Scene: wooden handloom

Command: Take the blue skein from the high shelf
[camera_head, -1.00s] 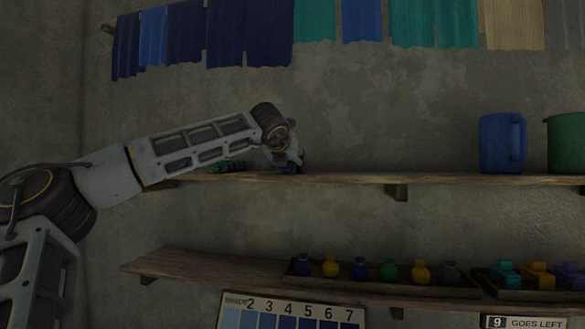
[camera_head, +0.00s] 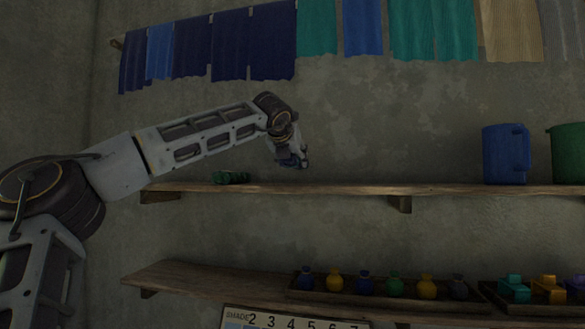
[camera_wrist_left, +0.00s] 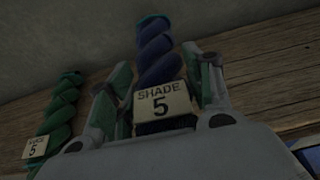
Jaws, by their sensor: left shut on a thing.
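The blue skein (camera_wrist_left: 158,58) is a twisted dark blue bundle with a tag reading SHADE 5, between the fingers of my left gripper (camera_wrist_left: 158,85) in the left wrist view. The gripper is shut on it. In the head view my left gripper (camera_head: 292,158) is small and dark, a little above the high shelf (camera_head: 330,189); the skein is hard to make out there. A green skein (camera_head: 230,177) lies on the shelf to its left. It also shows in the left wrist view (camera_wrist_left: 60,108), with its own tag. My right gripper is not in view.
A blue jug (camera_head: 505,154) and a green pot (camera_head: 568,153) stand at the shelf's right. Coloured cloths (camera_head: 252,45) hang above. The lower shelf (camera_head: 190,280) holds trays of small bottles and blocks. The shelf between gripper and jug is clear.

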